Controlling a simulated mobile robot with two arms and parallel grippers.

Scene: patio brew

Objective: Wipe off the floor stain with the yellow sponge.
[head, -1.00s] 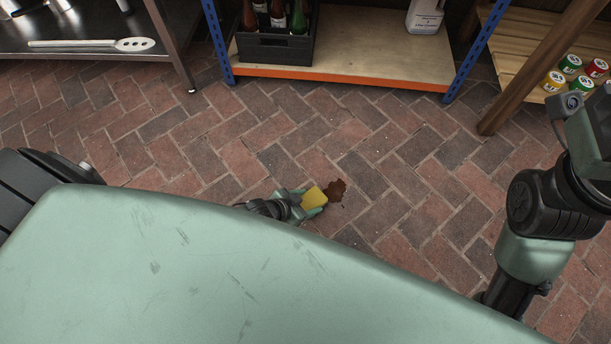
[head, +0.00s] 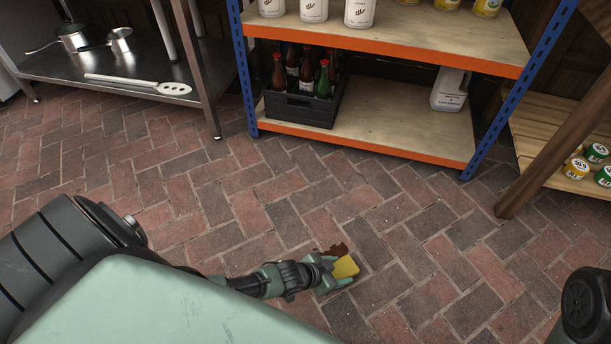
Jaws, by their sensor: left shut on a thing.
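The yellow sponge (head: 345,267) is held between the fingers of my left gripper (head: 336,272), low over the brick floor. The dark brown floor stain (head: 336,249) lies just behind the sponge, and the sponge and gripper hide part of it. I cannot tell whether the sponge touches the floor. Of my right arm only a dark part shows at the lower right edge; its gripper is out of view.
A blue and orange shelf (head: 385,50) stands behind, with a dark crate (head: 305,105) of bottles and a white jug (head: 450,90). A steel table (head: 120,95) stands at the left. A wooden rack (head: 560,160) holds cans at the right. The brick floor around the stain is clear.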

